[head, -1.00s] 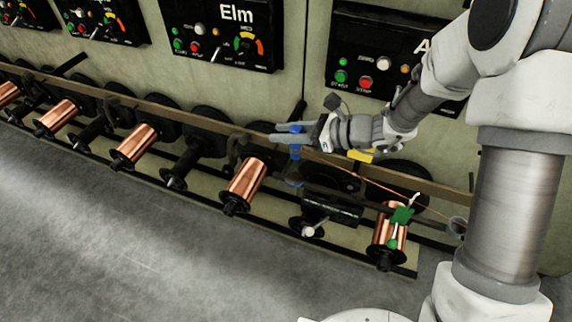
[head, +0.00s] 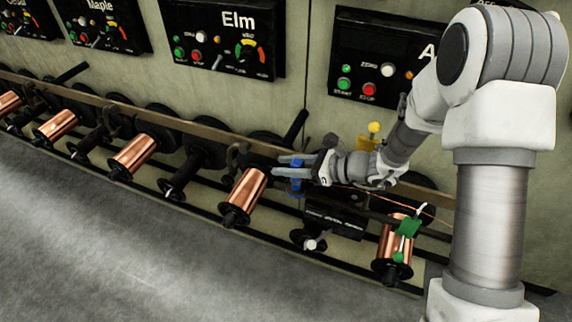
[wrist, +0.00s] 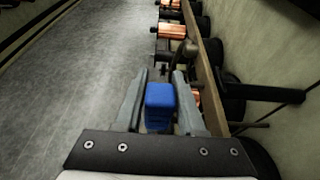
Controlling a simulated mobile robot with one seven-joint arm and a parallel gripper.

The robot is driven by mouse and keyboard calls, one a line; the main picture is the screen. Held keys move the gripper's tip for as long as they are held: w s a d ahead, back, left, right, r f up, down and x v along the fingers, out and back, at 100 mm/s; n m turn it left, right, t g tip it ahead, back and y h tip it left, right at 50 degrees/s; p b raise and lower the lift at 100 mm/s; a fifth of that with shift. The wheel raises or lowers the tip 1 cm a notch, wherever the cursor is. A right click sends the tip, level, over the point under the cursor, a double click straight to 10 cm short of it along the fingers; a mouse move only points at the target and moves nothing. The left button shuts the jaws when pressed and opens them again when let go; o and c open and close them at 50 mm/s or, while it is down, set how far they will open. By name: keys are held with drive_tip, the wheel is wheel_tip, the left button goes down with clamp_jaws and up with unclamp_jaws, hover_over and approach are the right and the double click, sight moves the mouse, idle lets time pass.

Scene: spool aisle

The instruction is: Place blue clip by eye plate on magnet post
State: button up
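The blue clip (head: 296,188) sits between the two grey fingers of my gripper (head: 283,167), in front of the brown rail and right of a copper spool. In the wrist view the blue clip (wrist: 159,104) fills the space between the fingertips (wrist: 160,80), and my gripper appears shut on it. Its eye plate cannot be made out between the fingers. A black angled post (head: 297,126) rises behind the rail, above my gripper; I cannot tell whether it is the magnet post. A dark bar (wrist: 262,92) shows at right in the wrist view.
A brown rail (head: 165,120) runs along the machine, with copper spools (head: 244,192) and bare black spindles (head: 178,180) below. A green clip (head: 408,228) hangs at the right spool. A yellow-topped piece (head: 374,128) stands behind my wrist. The grey floor (head: 90,240) is clear.

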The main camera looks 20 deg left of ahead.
drive_tip(key=o, duration=0.3)
drive_tip(key=w+p+v, duration=0.1)
drive_tip(key=p+v, duration=0.3)
drive_tip(key=v, duration=0.8)
drive_tip(key=s+d+r+n+t+h, duration=0.4)
drive_tip(key=s+d+r+n+h, duration=1)
drive_tip(key=s+d+r+n, duration=0.4)
drive_tip(key=shift+s+d+r+n+t, duration=0.3)
drive_tip(key=shift+d+r+n, duration=0.1)
drive_tip(key=shift+r, duration=0.3)
